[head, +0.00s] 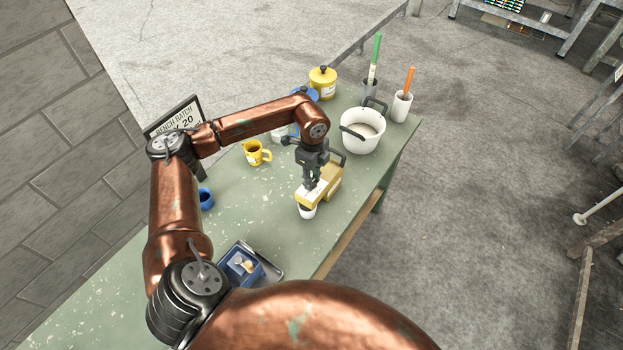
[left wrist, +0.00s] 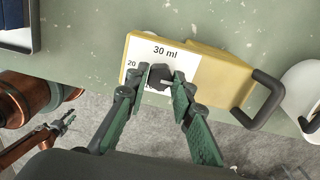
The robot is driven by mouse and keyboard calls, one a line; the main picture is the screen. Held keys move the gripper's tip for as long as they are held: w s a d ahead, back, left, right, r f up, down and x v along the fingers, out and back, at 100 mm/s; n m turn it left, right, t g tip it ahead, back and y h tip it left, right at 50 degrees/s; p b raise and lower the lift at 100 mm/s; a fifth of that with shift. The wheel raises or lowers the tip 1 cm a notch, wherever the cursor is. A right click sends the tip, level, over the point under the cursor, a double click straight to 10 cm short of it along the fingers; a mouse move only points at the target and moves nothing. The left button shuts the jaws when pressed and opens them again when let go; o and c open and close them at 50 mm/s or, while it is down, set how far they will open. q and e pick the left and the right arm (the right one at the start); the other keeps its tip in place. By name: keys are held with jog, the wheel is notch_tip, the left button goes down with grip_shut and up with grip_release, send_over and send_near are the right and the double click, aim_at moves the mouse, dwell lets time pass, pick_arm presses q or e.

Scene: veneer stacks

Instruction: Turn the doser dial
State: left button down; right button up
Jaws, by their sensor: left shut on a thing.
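The doser is a yellow box (head: 331,186) with a dark handle, near the bench's right edge. In the left wrist view the doser (left wrist: 222,72) carries a white label reading "30 ml" at the top and "20" at the left; other marks are hidden by the fingers. Its black dial (left wrist: 160,76) sits on the label. My left gripper (head: 311,185) is over the doser, and in the left wrist view its fingertips (left wrist: 158,88) are closed on the dial from both sides. A white cup (head: 307,211) stands under the doser's front end. Part of my right gripper (left wrist: 60,126) shows small at left.
A white pot (head: 362,140) stands behind the doser, with a yellow jar (head: 323,77) and two tool holders beyond. A yellow measuring cup (head: 256,154) and blue cup (head: 206,201) stand left. A sign (head: 178,120) partly reads "BENCH BATCH" and "20". A blue container (head: 243,266) sits on a tray nearer.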

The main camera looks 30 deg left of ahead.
pick_arm(q)
jog(key=c, duration=1.7)
grip_release()
jog(key=shift+o, duration=0.2)
notch_tip(320, 180, up, 12)
notch_tip(320, 180, down, 12)
